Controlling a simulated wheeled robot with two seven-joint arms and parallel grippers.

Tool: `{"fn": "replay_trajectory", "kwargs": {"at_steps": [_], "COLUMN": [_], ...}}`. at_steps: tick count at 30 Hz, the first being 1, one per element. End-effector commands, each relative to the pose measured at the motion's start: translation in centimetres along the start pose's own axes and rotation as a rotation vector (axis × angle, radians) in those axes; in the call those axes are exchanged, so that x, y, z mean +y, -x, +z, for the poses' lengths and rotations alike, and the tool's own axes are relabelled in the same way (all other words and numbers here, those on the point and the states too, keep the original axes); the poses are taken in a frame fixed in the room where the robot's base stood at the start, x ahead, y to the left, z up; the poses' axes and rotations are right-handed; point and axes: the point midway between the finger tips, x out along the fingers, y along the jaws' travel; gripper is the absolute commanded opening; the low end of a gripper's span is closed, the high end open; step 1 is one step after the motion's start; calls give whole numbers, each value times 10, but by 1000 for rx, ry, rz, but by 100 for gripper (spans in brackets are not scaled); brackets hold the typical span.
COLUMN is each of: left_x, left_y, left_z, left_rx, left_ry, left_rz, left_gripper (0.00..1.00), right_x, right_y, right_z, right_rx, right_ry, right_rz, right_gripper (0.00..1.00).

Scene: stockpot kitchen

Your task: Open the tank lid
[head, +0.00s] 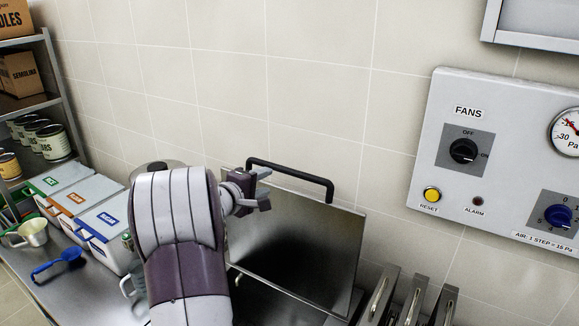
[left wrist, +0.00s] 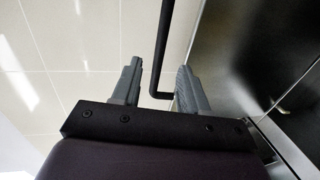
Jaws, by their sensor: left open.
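The tank lid (head: 300,250) is a shiny steel plate that stands raised and steeply tilted near the tiled wall. Its black bar handle (head: 290,176) runs along the upper edge. My left gripper (head: 262,190) is open beside the left part of the handle. In the left wrist view the black handle (left wrist: 163,45) shows in the gap between the open fingers of my left gripper (left wrist: 160,68); contact cannot be told. The lid's dark face (left wrist: 255,50) is on the right there. My left arm hides part of the tank below. My right gripper is not in view.
A fan control panel (head: 490,165) is on the wall at right. Steel handled pieces (head: 410,300) stand right of the lid. White bins (head: 103,225), a blue scoop (head: 58,264) and a beige cup (head: 32,232) are on the left counter. A shelf of cans (head: 53,142) stands far left.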

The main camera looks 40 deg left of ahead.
Motion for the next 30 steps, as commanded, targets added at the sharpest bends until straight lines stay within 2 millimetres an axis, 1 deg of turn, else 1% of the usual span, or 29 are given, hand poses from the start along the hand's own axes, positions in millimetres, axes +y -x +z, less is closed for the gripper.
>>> {"fn": "replay_trajectory", "kwargs": {"at_steps": [2, 5, 12, 15, 18, 21, 24, 30], "left_x": [0, 1, 2, 2, 2, 0, -1, -1], "left_y": [-6, -22, -78, -97, -112, -121, -125, -126], "left_z": [0, 1, 1, 0, 0, 0, 0, 0], "left_rx": [-1, -2, -1, 1, 2, 3, 3, 3], "left_ry": [18, 17, 15, 15, 16, 15, 15, 14], "left_rz": [-2, -2, -3, -3, -3, -3, -3, -3], "left_gripper": [44, 44, 44, 44, 44, 44, 44, 44], "right_x": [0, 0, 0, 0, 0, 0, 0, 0], "right_y": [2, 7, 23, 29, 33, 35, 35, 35], "right_z": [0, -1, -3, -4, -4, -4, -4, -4], "right_rx": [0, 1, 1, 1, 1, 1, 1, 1], "right_ry": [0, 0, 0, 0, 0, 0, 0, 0], "right_rz": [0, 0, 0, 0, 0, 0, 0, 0], "right_gripper": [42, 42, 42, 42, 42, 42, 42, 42]}}
